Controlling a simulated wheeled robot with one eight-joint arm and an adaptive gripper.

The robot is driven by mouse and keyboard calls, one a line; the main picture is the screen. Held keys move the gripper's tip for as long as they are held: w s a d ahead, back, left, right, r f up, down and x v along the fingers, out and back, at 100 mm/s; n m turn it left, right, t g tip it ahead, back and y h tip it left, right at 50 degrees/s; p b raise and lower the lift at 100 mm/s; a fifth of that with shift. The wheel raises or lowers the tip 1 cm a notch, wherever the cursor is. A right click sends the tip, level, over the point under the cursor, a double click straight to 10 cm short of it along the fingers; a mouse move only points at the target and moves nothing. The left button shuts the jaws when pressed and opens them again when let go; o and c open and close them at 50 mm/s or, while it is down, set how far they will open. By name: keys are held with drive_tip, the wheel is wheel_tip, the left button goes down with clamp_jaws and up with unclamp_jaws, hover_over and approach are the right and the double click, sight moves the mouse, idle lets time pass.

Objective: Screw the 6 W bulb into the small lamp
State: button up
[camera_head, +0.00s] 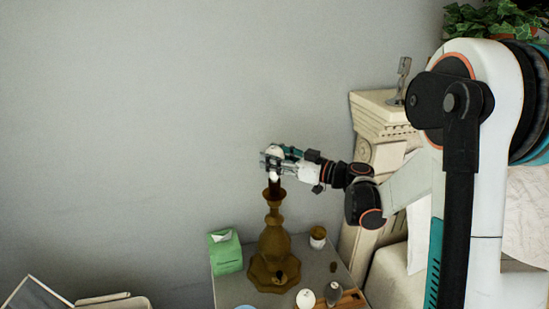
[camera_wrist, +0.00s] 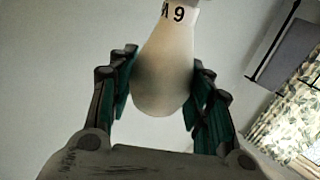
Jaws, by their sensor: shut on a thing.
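A white bulb (camera_wrist: 165,70) is between my gripper's two fingers in the wrist view. Its printed marking appears upside down and partly cut off, and reads as 6 W when turned. In the head view the bulb (camera_head: 275,151) is held over the small brown lamp (camera_head: 273,243), which stands upright on the table. My gripper (camera_head: 271,164) is shut on the bulb at the top of the lamp's neck. I cannot tell whether the bulb's base sits inside the socket or just above it.
A green tissue box (camera_head: 226,252) is left of the lamp. A small white-and-brown cup (camera_head: 318,238) is to its right. A white round object (camera_head: 305,298) and a dark grey one (camera_head: 333,293) stand in front. A cream carved pillar (camera_head: 382,137) is behind my arm.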

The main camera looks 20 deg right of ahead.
drive_tip(key=shift+f, duration=0.15)
drive_tip(key=o, duration=1.1)
drive_tip(key=v, duration=1.2)
